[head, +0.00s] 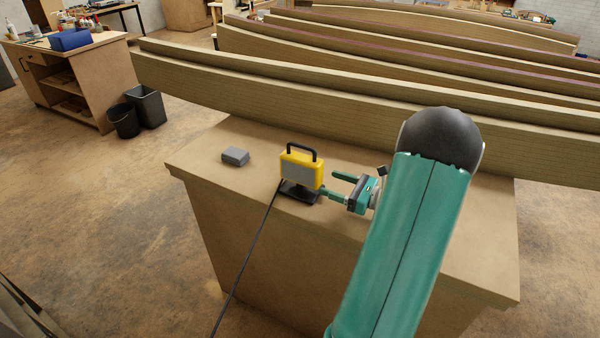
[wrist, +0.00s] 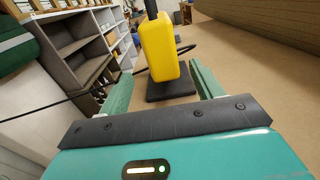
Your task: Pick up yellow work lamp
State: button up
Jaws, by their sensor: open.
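The yellow work lamp (head: 302,169) stands upright on the wooden bench top, with a black handle on top, a grey front panel, a dark base and a black cable running down over the bench's front edge. My gripper (head: 337,186) is just to the right of the lamp, its two green fingers spread and pointing toward it. In the wrist view the lamp's yellow side (wrist: 160,50) shows ahead between the two open fingers (wrist: 158,88), with its dark base below. Nothing is held between the fingers. Whether a fingertip touches the lamp cannot be told.
A small grey block (head: 235,156) lies on the bench left of the lamp. Long curved laminated beams (head: 330,95) run behind the bench top (head: 225,190). The bench top at front right is partly hidden by my arm. Dark bins (head: 146,106) stand on the floor at left.

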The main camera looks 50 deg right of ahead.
aim_at(320, 180)
jog(key=x, duration=0.3)
jog(key=shift+w+a, duration=0.2)
jog(key=shift+w, duration=0.05)
jog(key=x, duration=0.6)
jog(key=shift+d, duration=0.3)
jog(key=shift+r, duration=0.1)
jog(key=c, duration=1.3)
grip_shut()
jog(key=shift+r, duration=0.1)
